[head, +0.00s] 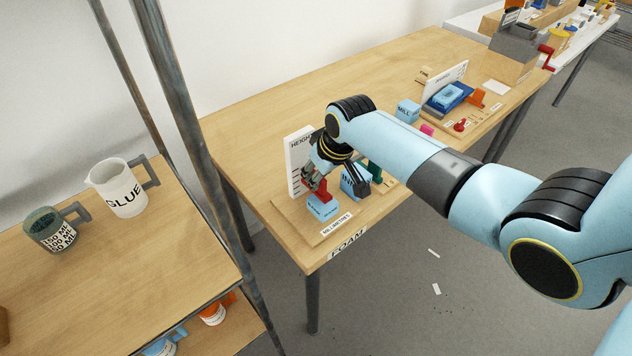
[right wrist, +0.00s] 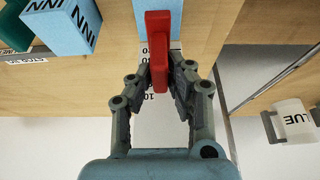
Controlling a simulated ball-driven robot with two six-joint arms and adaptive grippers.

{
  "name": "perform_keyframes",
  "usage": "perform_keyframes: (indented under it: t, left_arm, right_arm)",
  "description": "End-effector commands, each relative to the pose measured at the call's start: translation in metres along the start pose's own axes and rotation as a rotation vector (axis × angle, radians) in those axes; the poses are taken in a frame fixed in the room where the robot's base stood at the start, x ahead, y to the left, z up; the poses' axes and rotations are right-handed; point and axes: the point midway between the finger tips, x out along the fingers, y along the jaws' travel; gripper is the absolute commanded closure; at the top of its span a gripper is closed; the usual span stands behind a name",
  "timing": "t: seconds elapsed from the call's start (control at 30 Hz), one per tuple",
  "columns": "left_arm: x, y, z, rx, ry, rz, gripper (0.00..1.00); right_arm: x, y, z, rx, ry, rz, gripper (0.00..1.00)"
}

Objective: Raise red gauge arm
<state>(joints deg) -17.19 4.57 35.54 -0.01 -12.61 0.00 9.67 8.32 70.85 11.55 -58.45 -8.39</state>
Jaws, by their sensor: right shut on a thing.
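The red gauge arm (head: 322,190) is at the white height scale board (head: 295,165), just above a light blue block (head: 322,207) on a wooden base. In the right wrist view the red arm (right wrist: 158,50) lies between the two fingers. My right gripper (head: 315,182) is shut on it; the fingers (right wrist: 160,75) touch its sides. Scale numbers show behind it, partly hidden by the gripper. Whether the red arm touches the block below cannot be told. My left gripper is not in view.
A blue block (head: 354,181) and a green part (head: 376,172) stand right of the gauge. A FOAM label (head: 348,243) marks the table's front edge.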

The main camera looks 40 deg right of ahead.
Motion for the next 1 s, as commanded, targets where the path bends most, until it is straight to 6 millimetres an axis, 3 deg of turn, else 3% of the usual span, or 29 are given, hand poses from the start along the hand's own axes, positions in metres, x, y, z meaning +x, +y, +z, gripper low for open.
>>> perform_keyframes:
  t: [1.0]
  left_arm:
    - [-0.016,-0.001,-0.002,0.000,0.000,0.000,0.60]
  right_arm:
    - [-0.019,0.000,-0.009,-0.001,0.003,0.001,1.00]
